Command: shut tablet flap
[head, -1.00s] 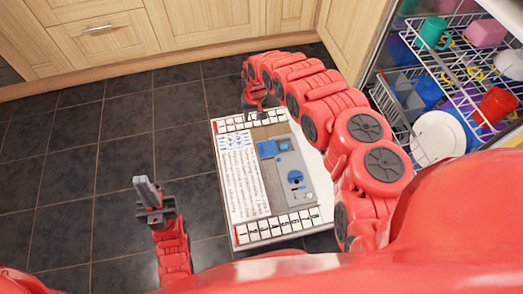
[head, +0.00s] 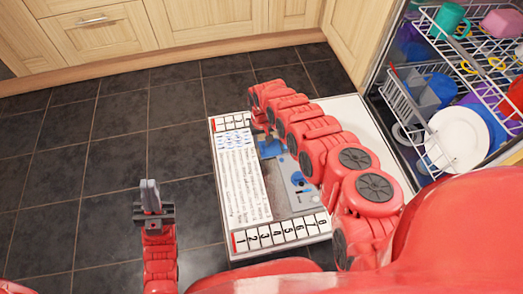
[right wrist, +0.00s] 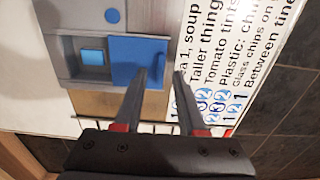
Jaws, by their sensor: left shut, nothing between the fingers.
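The blue tablet flap (right wrist: 137,62) stands open beside the tablet recess in the right wrist view, and a light blue tablet (right wrist: 93,57) shows in the recess. In the head view the flap (head: 270,149) is partly covered by my right arm. The grey dispenser (head: 302,192) is set in the open dishwasher door (head: 228,222). My right gripper (right wrist: 160,75) is open and empty. One finger overlaps the flap's edge in the picture, the other is over the printed label; contact cannot be told. My left gripper (head: 149,183) is shut and empty, left of the door.
Dishwasher racks (head: 400,105) with a white plate (head: 457,138), cups and bowls stand at the right. Wooden cabinets (head: 205,20) line the back. The dark tiled floor (head: 80,190) left of the door is clear.

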